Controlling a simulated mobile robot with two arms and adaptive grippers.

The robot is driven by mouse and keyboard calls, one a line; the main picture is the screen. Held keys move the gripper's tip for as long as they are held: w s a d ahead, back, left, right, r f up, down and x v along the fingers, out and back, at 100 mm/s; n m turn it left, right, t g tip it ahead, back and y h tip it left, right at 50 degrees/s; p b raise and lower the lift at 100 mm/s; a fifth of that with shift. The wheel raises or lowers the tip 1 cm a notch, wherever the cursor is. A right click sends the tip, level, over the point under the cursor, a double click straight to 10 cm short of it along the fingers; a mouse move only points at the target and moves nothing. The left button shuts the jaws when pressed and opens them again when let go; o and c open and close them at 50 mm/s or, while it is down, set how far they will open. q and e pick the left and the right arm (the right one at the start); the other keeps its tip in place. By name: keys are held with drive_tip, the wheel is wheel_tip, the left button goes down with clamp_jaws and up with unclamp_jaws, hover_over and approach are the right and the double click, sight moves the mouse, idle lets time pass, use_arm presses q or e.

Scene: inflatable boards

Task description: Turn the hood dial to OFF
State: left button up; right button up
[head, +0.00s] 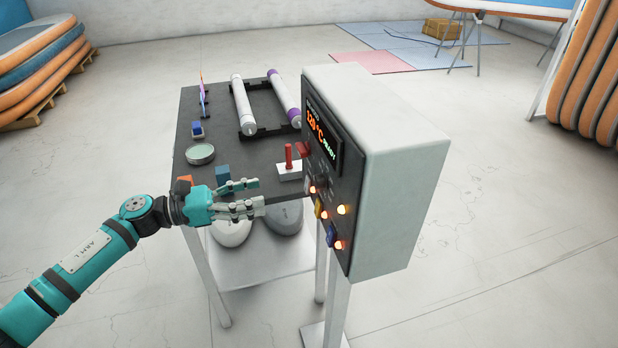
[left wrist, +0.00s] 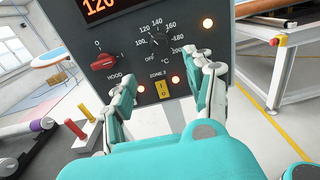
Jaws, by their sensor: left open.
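The control box (head: 405,155) has a dark front panel with lit digits. The hood dial is a red knob (left wrist: 103,62), marked HOOD, at the panel's left in the left wrist view; its grip lies roughly crosswise, with marks 0 above and I to the upper right. It shows at the panel's edge in the head view (head: 303,149). A black temperature dial (left wrist: 158,42) with OFF and degree marks is right of it. My left gripper (head: 260,194) is open and empty in front of the panel; its fingers (left wrist: 168,80) spread below both dials, apart from the red knob.
A yellow switch (left wrist: 162,88) marked ZONE 2 sits between my fingers, with lit lamps around. A dark table (head: 220,110) behind holds rollers (head: 243,104), a round tin (head: 200,153) and a red-handled stand (head: 289,165). Stacked boards (head: 40,60) stand at left.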

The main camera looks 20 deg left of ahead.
sight(315, 183)
use_arm(q)
drive_tip(key=p+x, duration=0.4)
drive_tip(key=x, duration=0.7)
drive_tip(key=shift+w+d+r, duration=0.2)
drive_tip(key=shift+w+d+f, duration=0.15)
drive_tip(key=shift+w+d, duration=0.15)
drive_tip(key=shift+d, duration=0.15)
clamp_jaws()
